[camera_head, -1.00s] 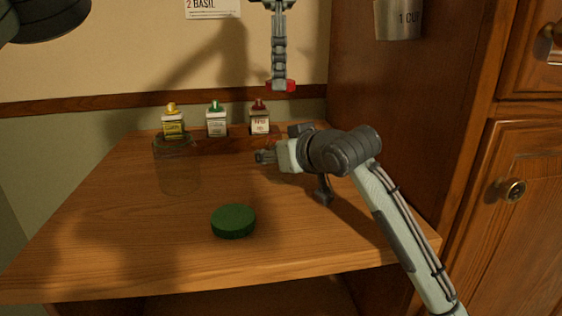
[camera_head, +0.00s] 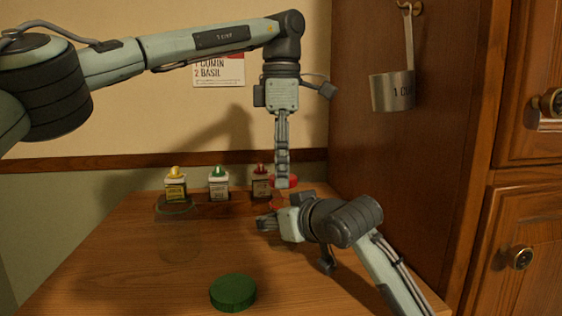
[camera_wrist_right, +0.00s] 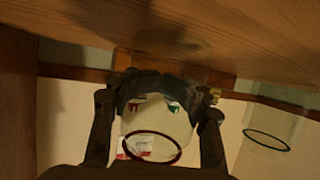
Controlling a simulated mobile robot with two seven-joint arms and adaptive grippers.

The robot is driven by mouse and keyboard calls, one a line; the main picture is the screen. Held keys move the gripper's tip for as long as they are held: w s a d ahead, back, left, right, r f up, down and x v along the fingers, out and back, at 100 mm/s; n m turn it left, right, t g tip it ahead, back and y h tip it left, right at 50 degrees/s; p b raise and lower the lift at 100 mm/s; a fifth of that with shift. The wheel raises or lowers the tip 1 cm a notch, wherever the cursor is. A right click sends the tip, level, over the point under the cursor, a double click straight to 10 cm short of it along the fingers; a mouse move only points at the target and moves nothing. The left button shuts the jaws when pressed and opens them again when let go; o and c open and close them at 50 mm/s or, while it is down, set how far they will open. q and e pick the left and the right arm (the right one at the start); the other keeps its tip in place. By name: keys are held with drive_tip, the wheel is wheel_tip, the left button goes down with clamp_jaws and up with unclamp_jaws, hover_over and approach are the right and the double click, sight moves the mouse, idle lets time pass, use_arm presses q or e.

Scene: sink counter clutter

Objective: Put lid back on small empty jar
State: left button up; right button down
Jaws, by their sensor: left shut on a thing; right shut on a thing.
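My left gripper (camera_head: 283,183) points straight down and is shut on a red lid (camera_head: 287,181). The lid is just above my right gripper (camera_head: 266,222), which comes in from the right and is shut on the small clear glass jar. The jar is hard to see in the head view. In the right wrist view the jar (camera_wrist_right: 155,120) shows between the fingers, with a dark oval rim, and looks empty. I cannot tell whether lid and jar touch.
A larger clear jar (camera_head: 178,238) stands at the left of the wooden counter (camera_head: 110,275). A green lid (camera_head: 233,293) lies near the front. Spice bottles with yellow (camera_head: 176,187), green (camera_head: 219,186) and red (camera_head: 261,183) caps stand behind. A metal cup (camera_head: 392,91) hangs at right.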

use_arm(q)
drive_tip(key=shift+f, duration=0.1)
idle(0.4)
drive_tip(key=shift+f, duration=0.8)
drive_tip(key=shift+f, duration=0.55)
drive_tip(key=m, duration=0.4)
drive_tip(key=shift+m, duration=0.4)
drive_tip(key=m, duration=0.4)
drive_tip(key=shift+w+m, duration=0.1)
drive_tip(key=shift+m, duration=0.3)
drive_tip(key=m, duration=0.7)
drive_tip(key=shift+d+m, duration=0.15)
drive_tip(key=shift+m, duration=0.15)
drive_tip(key=m, duration=0.4)
drive_tip(key=shift+m, duration=0.4)
drive_tip(key=m, duration=0.4)
drive_tip(key=shift+d, duration=0.1)
